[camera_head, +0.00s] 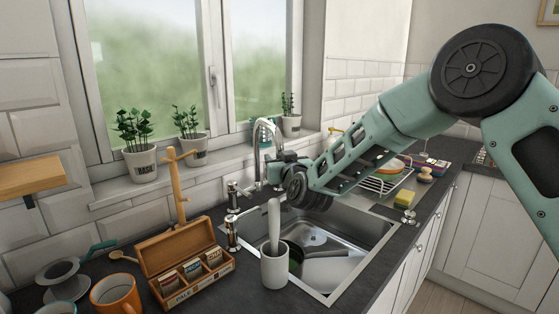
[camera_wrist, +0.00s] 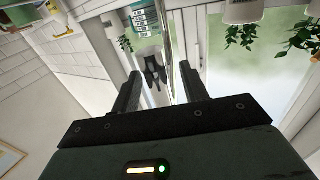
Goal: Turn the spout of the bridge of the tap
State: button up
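The bridge tap stands at the back left of the sink in the head view, with its chrome valves (camera_head: 232,230) low at the counter. Its spout (camera_head: 258,150) rises and arches over at the top, in front of the window. My gripper (camera_head: 272,167) is level beside the spout, partly hiding its lower part. In the wrist view my gripper (camera_wrist: 160,88) has its two dark fingers apart. A thin chrome length of the spout (camera_wrist: 170,45) shows between the fingers' lines, nearer the right finger. I cannot tell whether either finger touches it.
The sink (camera_head: 345,232) holds a pan and other dishes below my arm. A white utensil crock (camera_head: 274,268), a wooden tea box (camera_head: 165,255) and a wooden mug stand (camera_head: 177,187) are on the left. Potted plants (camera_head: 141,162) line the sill. A dish rack (camera_head: 385,182) stands right.

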notch_tip(320, 180, up, 10)
jog(key=shift+b, duration=0.9)
jog(key=s+d+f+g+h, duration=0.2)
jog(key=s+d+f+g, duration=0.6)
jog(key=s+d+f, duration=0.7)
jog(key=s+d+f+m+g+h, duration=0.1)
jog(key=s+d+f+g, duration=0.2)
jog(key=s+d, duration=0.5)
jog(key=s+d+f+m+g+h, duration=0.1)
jog(key=s+d+f+g, duration=0.25)
jog(key=s, duration=0.85)
jog(key=s+a+r+n+g, duration=0.2)
jog(key=s+a+n, duration=0.5)
jog(key=s+a, duration=0.8)
jog(key=shift+a+g, duration=0.45)
jog(key=shift+a, duration=0.7)
